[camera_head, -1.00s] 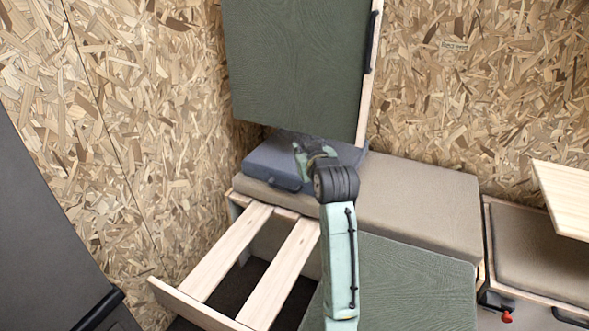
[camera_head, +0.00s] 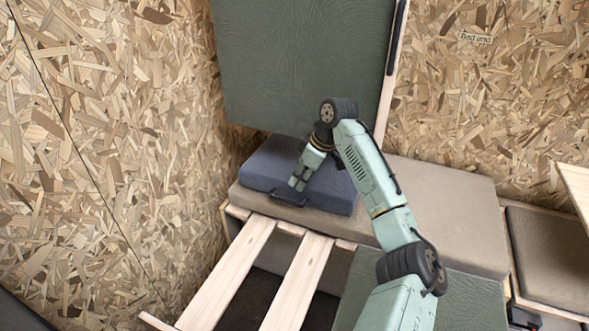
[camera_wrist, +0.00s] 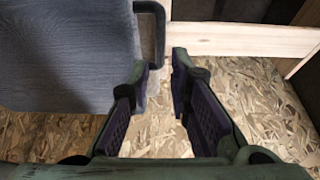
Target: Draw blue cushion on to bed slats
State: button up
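The blue cushion (camera_head: 265,165) lies flat on a beige bench pad, against the back corner. A dark loop handle (camera_head: 289,197) is on its front edge. My gripper (camera_head: 297,187) reaches down from above at that front edge, close to the handle. In the wrist view the cushion (camera_wrist: 65,55) fills the left, and the handle (camera_wrist: 157,30) sticks out from it, just beyond my fingertips. The fingers (camera_wrist: 162,62) are apart with nothing between them. Whether they touch the cushion or handle I cannot tell. The pale bed slats (camera_head: 228,278) run forward from the bench.
A green panel (camera_head: 300,60) stands upright behind the cushion. The beige pad (camera_head: 440,205) extends right, clear of objects. Gaps between the slats open onto a dark floor. A chipboard wall (camera_head: 110,150) is close on the left. A pale board (camera_head: 577,188) juts in at right.

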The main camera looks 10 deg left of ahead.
aim_at(288, 201)
dwell(0.3)
jog(key=p+x, duration=0.1)
jog(key=x, duration=0.9)
jog(key=shift+a+f, duration=0.15)
jog(key=shift+f, duration=0.2)
jog(key=shift+c, duration=0.5)
grip_shut()
